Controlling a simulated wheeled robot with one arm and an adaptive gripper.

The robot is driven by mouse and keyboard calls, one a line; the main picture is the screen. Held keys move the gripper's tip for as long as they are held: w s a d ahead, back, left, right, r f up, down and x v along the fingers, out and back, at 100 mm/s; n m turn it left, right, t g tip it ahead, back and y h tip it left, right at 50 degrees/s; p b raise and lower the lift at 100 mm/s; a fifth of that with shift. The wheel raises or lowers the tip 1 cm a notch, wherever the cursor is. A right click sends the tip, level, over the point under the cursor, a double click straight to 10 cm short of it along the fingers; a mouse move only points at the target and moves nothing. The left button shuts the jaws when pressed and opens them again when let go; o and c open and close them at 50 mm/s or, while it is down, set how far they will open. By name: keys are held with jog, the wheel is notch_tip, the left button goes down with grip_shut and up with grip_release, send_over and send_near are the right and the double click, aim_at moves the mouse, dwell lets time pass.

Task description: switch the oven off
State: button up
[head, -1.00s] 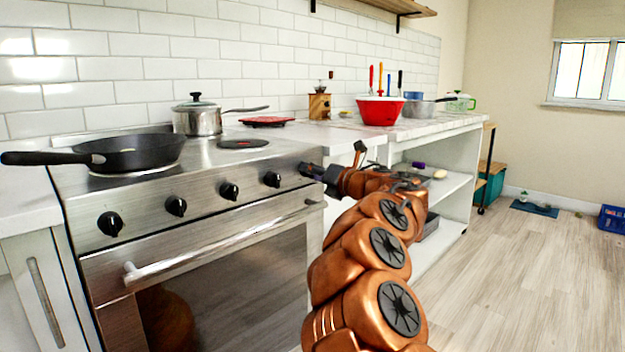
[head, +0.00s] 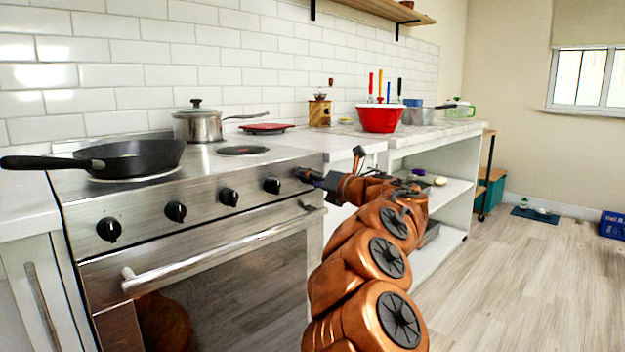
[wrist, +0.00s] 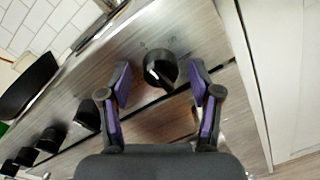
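The oven (head: 200,235) is a steel stove with several black knobs along its front panel. The rightmost knob (wrist: 160,69) is in the wrist view, with a pale pointer line on its face. My gripper (wrist: 161,82) is open, with one purple-padded finger on each side of that knob and visible gaps to both.
A black frying pan (head: 135,158) and a steel pot (head: 198,125) stand on the stove top. The oven door handle (head: 220,250) runs below the knobs. A white counter with a red bowl (head: 379,118) is to the right.

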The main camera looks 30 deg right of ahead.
jog(key=shift+s, duration=0.1)
jog(key=s+d, duration=0.2)
jog(key=s, duration=0.9)
jog(key=shift+s, duration=0.35)
jog(key=shift+r, duration=0.1)
